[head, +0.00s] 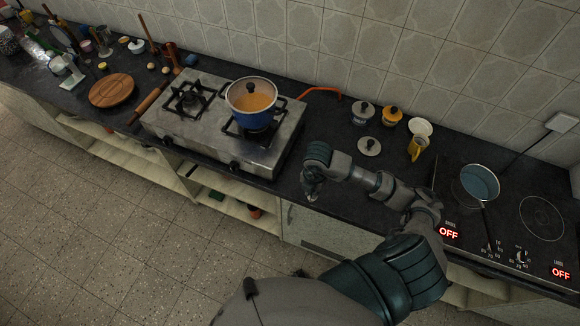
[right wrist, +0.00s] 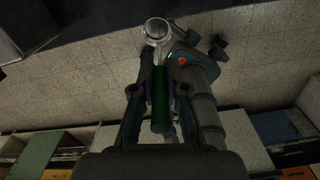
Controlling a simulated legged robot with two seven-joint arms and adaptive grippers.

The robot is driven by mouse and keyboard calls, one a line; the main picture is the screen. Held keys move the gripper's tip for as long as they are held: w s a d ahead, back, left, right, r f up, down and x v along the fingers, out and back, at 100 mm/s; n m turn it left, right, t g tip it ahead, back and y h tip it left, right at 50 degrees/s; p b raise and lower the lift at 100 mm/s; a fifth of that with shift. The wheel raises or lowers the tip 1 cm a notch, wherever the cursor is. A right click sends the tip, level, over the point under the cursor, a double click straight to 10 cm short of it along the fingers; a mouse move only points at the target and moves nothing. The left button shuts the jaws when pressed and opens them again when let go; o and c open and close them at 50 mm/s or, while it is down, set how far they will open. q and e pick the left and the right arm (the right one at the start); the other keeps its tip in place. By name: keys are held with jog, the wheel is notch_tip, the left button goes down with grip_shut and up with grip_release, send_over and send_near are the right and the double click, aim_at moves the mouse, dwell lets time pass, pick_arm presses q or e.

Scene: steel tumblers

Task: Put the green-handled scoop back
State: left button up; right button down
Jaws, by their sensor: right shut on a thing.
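The green-handled scoop shows in the right wrist view, with its green handle (right wrist: 160,108) between my fingers and its round, shiny metal bowl (right wrist: 157,30) beyond the fingertips. My right gripper (right wrist: 159,72) is shut on the handle. In the head view my right gripper (head: 311,194) is over the front edge of the dark counter, just right of the gas stove. The scoop cannot be made out in the head view. My left gripper is in neither view.
A blue pot (head: 252,104) of orange food stands on the gas stove (head: 190,128). Lidded jars (head: 363,112), a loose lid (head: 370,147) and a yellow cup (head: 416,148) stand behind my right arm. A pan (head: 480,184) sits on the right cooktop. Utensils crowd the far left.

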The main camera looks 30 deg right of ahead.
jog(key=w+d+f, duration=0.1)
jog(key=w, duration=0.3)
jog(key=w+d+f+p, duration=0.1)
jog(key=w+f, duration=0.1)
jog(key=w, duration=0.3)
jog(key=w+d+f+p, duration=0.1)
jog(key=w+f, duration=0.1)
jog(key=w, duration=0.2)
jog(key=shift+w, duration=0.15)
jog(key=shift+d+f, duration=0.1)
jog(key=shift+d, duration=0.3)
jog(key=c, duration=1.3)
grip_release()
jog(key=shift+d, duration=0.15)
jog(key=shift+o, duration=0.5)
jog(key=shift+d, duration=0.2)
jog(key=shift+a, duration=0.15)
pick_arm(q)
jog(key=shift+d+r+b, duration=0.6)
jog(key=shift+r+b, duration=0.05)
pick_arm(e)
notch_tip(320, 180, up, 12)
